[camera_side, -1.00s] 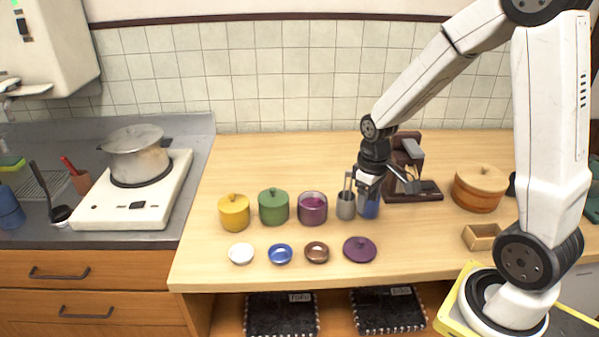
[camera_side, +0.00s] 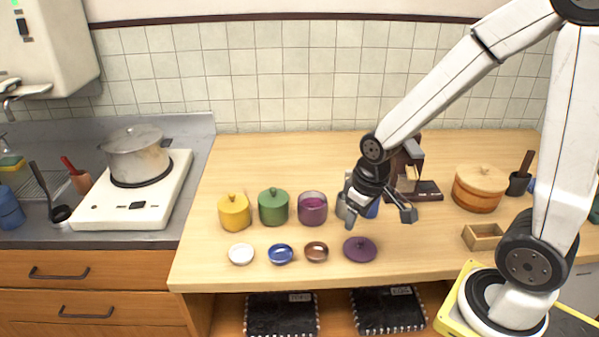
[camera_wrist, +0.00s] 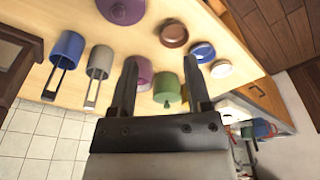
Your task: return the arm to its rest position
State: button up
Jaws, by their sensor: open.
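My gripper (camera_side: 371,214) is open and empty, held above the table in the side view, in front of the cups and behind the purple lid (camera_side: 360,249). Its two spread fingers also show in the wrist view (camera_wrist: 160,64), with nothing held between them. Beyond the fingers in the wrist view are the purple pot (camera_wrist: 145,76) and the green pot (camera_wrist: 167,90). In the side view my gripper partly hides the grey cup (camera_side: 342,207) and the blue cup (camera_side: 372,210).
A yellow pot (camera_side: 234,212) and small dishes, including a white one (camera_side: 241,254), stand to the left. A brown machine (camera_side: 426,188), a round wooden tub (camera_side: 480,190) and a small wooden box (camera_side: 483,237) stand right. The table's back left is clear.

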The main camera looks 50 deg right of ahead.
jog(key=a, duration=0.1)
jog(key=s+a, duration=0.1)
jog(key=a, duration=0.1)
jog(key=shift+s+r+t, duration=0.1)
jog(key=shift+s+t, duration=0.2)
jog(key=shift+t, duration=0.1)
